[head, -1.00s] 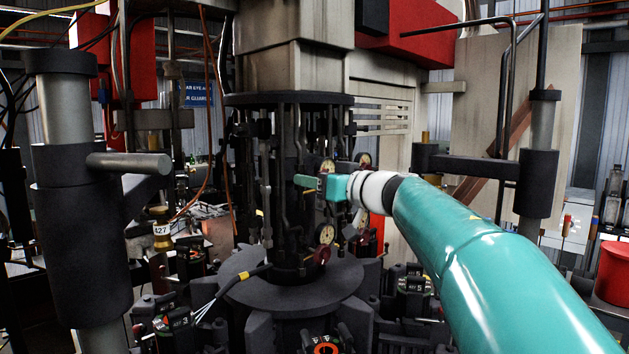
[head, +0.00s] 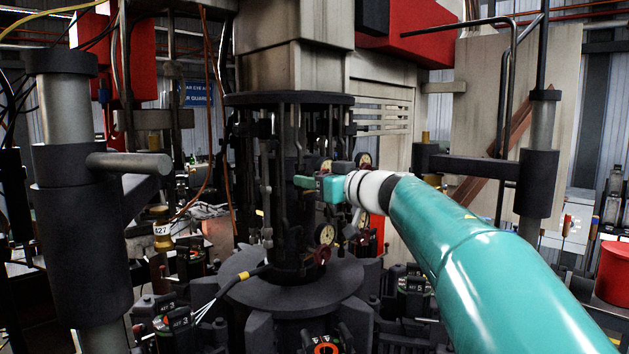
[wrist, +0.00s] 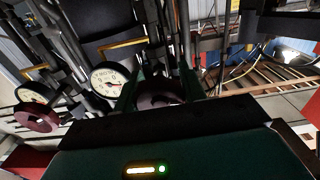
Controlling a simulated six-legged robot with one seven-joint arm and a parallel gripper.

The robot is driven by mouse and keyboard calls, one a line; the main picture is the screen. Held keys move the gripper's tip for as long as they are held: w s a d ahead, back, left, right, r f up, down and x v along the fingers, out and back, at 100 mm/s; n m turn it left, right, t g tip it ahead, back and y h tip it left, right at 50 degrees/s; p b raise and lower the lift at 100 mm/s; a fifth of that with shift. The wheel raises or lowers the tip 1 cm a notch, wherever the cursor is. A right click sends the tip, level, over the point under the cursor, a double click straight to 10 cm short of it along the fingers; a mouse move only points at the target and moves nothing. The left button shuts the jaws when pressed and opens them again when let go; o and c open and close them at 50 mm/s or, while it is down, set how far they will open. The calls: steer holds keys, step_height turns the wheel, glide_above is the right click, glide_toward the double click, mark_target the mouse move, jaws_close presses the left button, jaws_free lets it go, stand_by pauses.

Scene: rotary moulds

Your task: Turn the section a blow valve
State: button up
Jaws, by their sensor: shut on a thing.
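My gripper (head: 312,183) reaches in from the right to the dark central column and sits just below the upper gauges. In the wrist view, a dark red round valve handle (wrist: 160,96) shows between the fingers of my gripper (wrist: 158,92), and the gripper is shut on it. The handle is hidden behind the gripper in the head view. A white dial gauge (wrist: 107,80) is close to its left. No label shows whether this is the section a valve.
Another dark red handwheel (wrist: 38,122) and gauge (wrist: 33,93) lie further left in the wrist view. In the head view, a lower gauge (head: 326,234) and handwheel (head: 322,255) sit below my gripper. Vertical pipes crowd the column, above a round dark base (head: 290,290).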

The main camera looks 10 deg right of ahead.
steer(key=shift+n, duration=2.5)
steer(key=o, duration=0.7)
steer(key=shift+s+d, duration=0.1)
steer(key=shift+s, duration=0.05)
steer(key=v, duration=1.3)
steer(key=shift+s+d, duration=0.2)
